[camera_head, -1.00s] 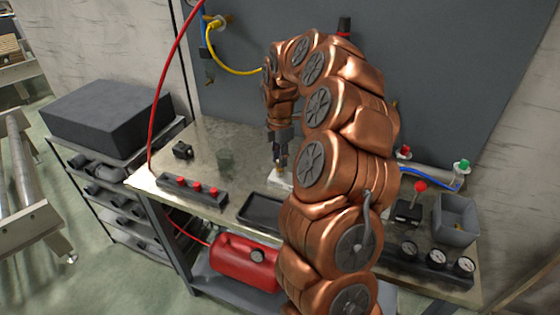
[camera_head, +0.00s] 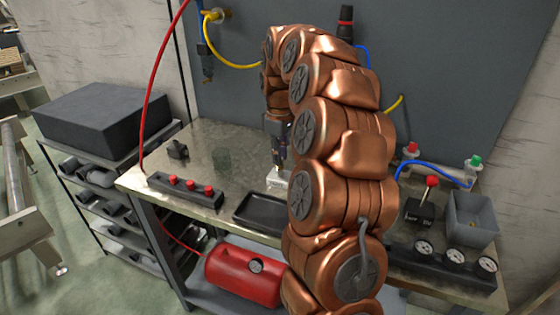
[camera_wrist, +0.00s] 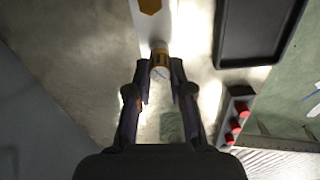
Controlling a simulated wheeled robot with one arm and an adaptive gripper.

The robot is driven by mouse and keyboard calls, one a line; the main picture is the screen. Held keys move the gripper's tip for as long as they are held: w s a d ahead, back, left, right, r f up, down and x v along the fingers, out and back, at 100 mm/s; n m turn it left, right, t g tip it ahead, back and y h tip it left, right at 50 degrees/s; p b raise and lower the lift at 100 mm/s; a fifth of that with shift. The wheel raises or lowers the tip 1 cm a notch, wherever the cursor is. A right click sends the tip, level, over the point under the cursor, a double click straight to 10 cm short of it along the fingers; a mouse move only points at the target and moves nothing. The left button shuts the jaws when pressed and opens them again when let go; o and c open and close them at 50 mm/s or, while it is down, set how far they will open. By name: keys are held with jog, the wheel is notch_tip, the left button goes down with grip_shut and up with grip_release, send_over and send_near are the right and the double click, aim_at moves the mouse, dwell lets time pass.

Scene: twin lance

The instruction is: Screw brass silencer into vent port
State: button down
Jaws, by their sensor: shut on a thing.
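In the wrist view the brass silencer (camera_wrist: 160,66) is a small golden cylinder with a pale round end face. My gripper (camera_wrist: 160,72) is shut on it, one dark finger on each side. Beyond it, at the top edge, is a white block (camera_wrist: 152,32) with a golden hexagonal part (camera_wrist: 150,6), cut off by the picture edge. I cannot tell which part is the vent port, nor whether the silencer touches the block. In the head view my gripper (camera_head: 281,163) points down just above the white block (camera_head: 277,181) on the bench; my arm hides part of this area.
A black tray (camera_head: 262,222) lies in front of the block. At right are a red-knobbed lever box (camera_head: 420,208), a grey bin (camera_head: 470,234) and gauges (camera_head: 455,256).

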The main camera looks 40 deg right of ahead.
jog(key=m+b, duration=0.1)
jog(key=m, duration=0.2)
jog(key=shift+w+f+b, duration=0.15)
jog(key=shift+b, duration=0.25)
jog(key=m+b, duration=0.2)
jog(key=m, duration=0.2)
jog(key=c, duration=1.4)
grip_release()
jog(key=shift+a+r+m, duration=0.1)
jog(key=shift+r+m, duration=0.1)
jog(key=shift+m, duration=0.1)
jog(key=o, duration=0.7)
jog(key=shift+f, duration=0.1)
jog(key=shift+c, duration=0.2)
jog(key=shift+r, duration=3.8)
